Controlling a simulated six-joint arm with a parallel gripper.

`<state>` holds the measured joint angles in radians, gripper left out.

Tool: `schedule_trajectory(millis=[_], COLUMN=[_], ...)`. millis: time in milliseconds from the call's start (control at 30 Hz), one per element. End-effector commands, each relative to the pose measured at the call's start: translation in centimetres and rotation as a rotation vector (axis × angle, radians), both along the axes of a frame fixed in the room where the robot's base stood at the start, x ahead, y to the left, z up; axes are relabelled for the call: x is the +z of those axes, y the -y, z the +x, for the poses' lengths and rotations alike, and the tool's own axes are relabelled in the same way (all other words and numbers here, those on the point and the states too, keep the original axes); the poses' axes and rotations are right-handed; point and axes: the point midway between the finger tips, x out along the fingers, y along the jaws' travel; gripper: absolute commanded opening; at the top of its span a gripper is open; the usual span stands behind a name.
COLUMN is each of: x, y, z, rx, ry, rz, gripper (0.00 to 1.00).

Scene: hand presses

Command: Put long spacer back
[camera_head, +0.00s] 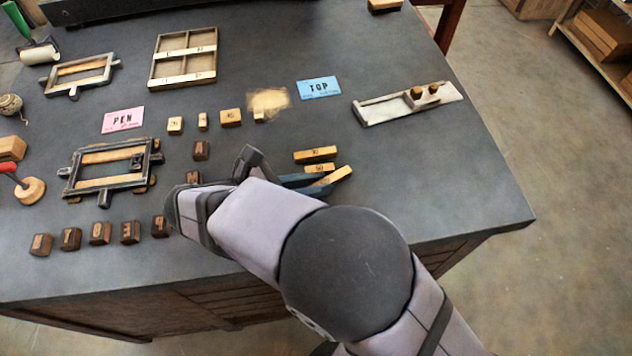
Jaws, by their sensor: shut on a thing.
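My gripper (318,186) is near the front middle of the table, its blue-grey fingers pointing right. It is shut on a pale wooden spacer (342,174), whose far end sticks out past the fingertips, tilted up to the right. The rest of that spacer is hidden by the fingers, and I cannot read a label on it. Two similar labelled spacers lie just behind it: one farther back (315,154) and one close to the fingers (320,168). I cannot tell whether the held spacer touches the table.
A wooden compartment tray (213,40) stands at the back. Two press frames (78,75) (112,172) are at the left. Dark type blocks (100,233) line the front. A pale holder (385,109) is right. The right front is clear.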

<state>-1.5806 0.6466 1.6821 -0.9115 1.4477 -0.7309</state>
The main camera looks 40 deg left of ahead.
Motion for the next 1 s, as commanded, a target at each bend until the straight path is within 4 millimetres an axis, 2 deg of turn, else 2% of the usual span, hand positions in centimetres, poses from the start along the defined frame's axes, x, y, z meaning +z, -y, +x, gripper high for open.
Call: schedule_trajectory(millis=[33,100,567,600,700,1000], x=[-1.00,-1.22,-1.71,-1.71,-1.72,-1.74], y=[0.17,0.23,0.39,0.39,0.38,0.39], z=[-0.18,-0.20,-0.16,-0.16,-0.15,-0.14], rx=[-0.002,-0.002,-0.005,-0.005,-0.005,-0.005], ry=[-0.015,-0.017,-0.018,-0.018,-0.018,-0.017], rz=[-0.005,-0.007,-0.011,-0.011,-0.011,-0.010], gripper=[0.00,0.00,0.00,0.16,0.35,0.35])
